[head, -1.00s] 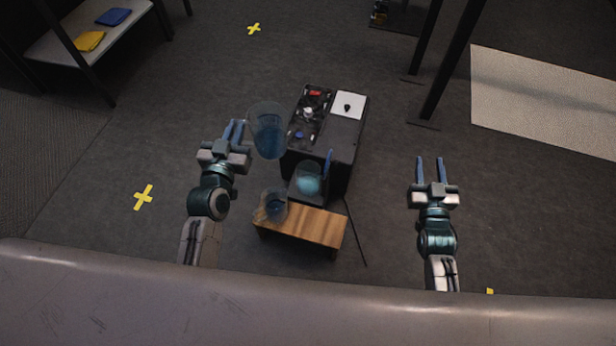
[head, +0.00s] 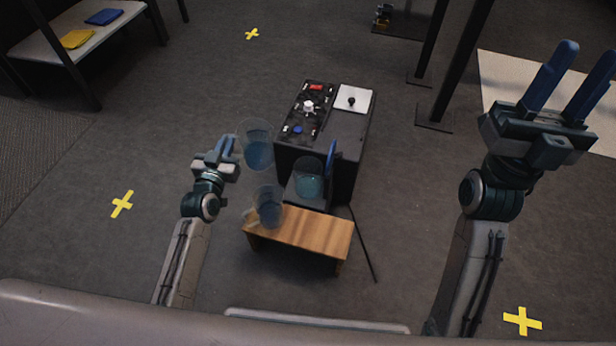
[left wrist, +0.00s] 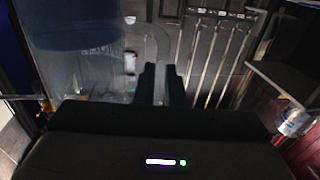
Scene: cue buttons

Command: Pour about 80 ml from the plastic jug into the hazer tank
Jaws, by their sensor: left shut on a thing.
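My left gripper (head: 226,148) is shut on a clear plastic jug (head: 257,147) with blue liquid in its lower part, to the gripper's right. The held jug looks near upright, up and left of the hazer tank. In the left wrist view the jug (left wrist: 85,75) fills the left side beside the fingers (left wrist: 161,85). The hazer tank (head: 308,181) is a clear round vessel with cyan liquid, on the near end of the black hazer. A blue upright flap, perhaps its lid (head: 331,160), stands at its right. My right gripper (head: 572,82) is open and empty at the far right.
A second clear jug (head: 268,208) with blue liquid stands on the wooden stool (head: 310,235), close to the tank. The black hazer (head: 345,145) has a control panel (head: 308,110) on top. A dark cable runs along the floor to the right. Dark posts stand at upper right.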

